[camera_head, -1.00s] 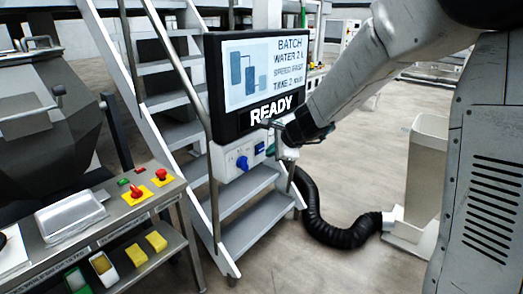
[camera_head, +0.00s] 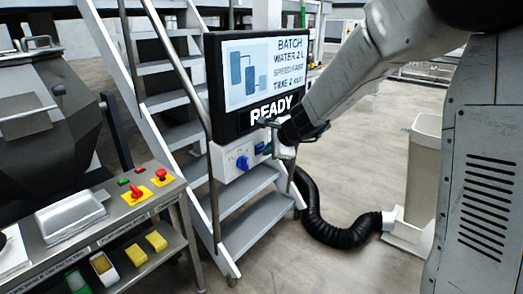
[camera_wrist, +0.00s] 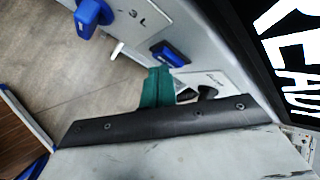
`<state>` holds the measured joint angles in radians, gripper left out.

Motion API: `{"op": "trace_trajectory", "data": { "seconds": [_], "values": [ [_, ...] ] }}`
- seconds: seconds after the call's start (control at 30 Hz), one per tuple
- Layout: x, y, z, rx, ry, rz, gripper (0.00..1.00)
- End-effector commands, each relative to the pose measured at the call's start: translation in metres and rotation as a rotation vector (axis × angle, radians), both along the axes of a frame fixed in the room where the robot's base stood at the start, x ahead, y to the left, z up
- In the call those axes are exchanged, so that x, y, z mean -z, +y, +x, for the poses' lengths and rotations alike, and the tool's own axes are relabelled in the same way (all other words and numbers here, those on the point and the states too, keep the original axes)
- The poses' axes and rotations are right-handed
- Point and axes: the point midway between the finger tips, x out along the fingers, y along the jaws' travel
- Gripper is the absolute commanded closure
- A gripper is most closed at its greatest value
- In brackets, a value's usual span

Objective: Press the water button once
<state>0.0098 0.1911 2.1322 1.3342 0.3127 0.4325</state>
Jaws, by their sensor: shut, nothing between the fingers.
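The control box (camera_head: 231,163) under the display has a blue rectangular button (camera_wrist: 170,54), which I take as the water button. It also shows in the head view (camera_head: 259,148), just left of the fingertips. My gripper (camera_head: 268,148) is shut and empty, at the right part of the box. In the wrist view its green fingertips (camera_wrist: 159,74) are together just below the blue button; I cannot tell whether they touch it. A blue rotary knob (camera_head: 242,163) sits to the left on the same box. The display (camera_head: 262,78) reads WATER 2 L and READY.
A black knob (camera_wrist: 207,93) is close beside the fingers in the wrist view. Metal stairs (camera_head: 245,204) stand behind and below the box. A black hose (camera_head: 325,229) lies on the floor. A table with red buttons (camera_head: 137,192) is at left.

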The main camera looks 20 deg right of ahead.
Motion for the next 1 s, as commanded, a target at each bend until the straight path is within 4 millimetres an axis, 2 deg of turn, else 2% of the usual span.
{"op": "trace_trajectory", "data": {
  "seconds": [0.73, 1.0],
  "values": [
    [-0.0003, 0.0042, 0.0049, -0.001, 0.0, 0.0, 1.0],
    [-0.0004, -0.0009, -0.002, -0.001, 0.0, 0.001, 1.0]
  ]
}}
